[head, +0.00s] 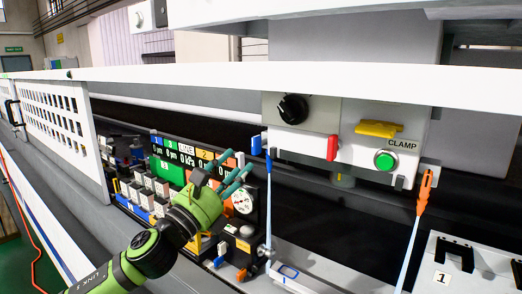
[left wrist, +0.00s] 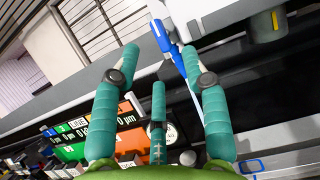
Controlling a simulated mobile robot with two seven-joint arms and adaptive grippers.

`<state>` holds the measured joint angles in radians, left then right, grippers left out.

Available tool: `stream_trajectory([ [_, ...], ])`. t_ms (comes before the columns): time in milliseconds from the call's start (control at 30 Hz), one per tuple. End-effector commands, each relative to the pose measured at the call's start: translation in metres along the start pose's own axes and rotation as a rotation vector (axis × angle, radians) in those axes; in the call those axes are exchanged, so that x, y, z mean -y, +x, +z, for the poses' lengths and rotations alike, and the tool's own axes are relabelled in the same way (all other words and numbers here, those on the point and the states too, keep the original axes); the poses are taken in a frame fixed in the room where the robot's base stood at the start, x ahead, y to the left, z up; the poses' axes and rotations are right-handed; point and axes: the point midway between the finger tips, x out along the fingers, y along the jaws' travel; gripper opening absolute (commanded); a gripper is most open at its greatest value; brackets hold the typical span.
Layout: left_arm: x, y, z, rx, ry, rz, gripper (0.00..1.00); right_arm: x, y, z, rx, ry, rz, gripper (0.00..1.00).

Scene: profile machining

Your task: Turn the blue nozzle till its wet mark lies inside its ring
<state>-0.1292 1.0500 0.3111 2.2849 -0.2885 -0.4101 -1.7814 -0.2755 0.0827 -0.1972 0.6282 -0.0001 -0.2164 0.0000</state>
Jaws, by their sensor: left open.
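The blue nozzle (head: 257,145) hangs at the lower edge of the grey control panel in the head view. A thin pale jet (head: 268,205) runs down from it to the rail. A blue-outlined ring (head: 288,271) lies on the rail, right of where the jet comes down. The wet mark itself is too small to make out. My left gripper (head: 237,172) is open and empty, below and left of the nozzle. In the left wrist view the nozzle (left wrist: 160,36) shows beyond the gap between the teal fingertips (left wrist: 159,54), apart from them. My right gripper is not in view.
The panel carries a black knob (head: 292,109), a red lever (head: 332,148), a yellow handle (head: 379,129) and a green button (head: 385,160). An orange nozzle (head: 426,190) with its own jet hangs at right. Coloured displays and a dial (head: 243,201) stand behind my left gripper.

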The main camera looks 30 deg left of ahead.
Motion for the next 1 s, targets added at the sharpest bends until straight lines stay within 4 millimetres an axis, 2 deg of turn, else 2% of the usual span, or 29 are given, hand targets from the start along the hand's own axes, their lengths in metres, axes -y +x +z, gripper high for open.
stream_trajectory([
  [233, 0.000, 0.024, 0.005, 0.004, 0.004, -0.001, 0.45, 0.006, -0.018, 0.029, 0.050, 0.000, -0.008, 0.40],
  [367, -0.002, 0.040, 0.006, 0.003, 0.001, 0.004, 0.45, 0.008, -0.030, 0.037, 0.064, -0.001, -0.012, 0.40],
  [533, -0.001, 0.058, 0.004, 0.001, 0.000, 0.003, 0.45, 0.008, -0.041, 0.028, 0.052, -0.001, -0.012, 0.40],
  [733, -0.001, 0.068, 0.001, -0.001, 0.002, 0.002, 0.45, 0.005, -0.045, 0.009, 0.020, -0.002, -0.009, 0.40],
  [1000, -0.001, 0.069, -0.001, -0.002, 0.002, 0.002, 0.45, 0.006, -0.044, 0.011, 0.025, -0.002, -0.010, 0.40],
])
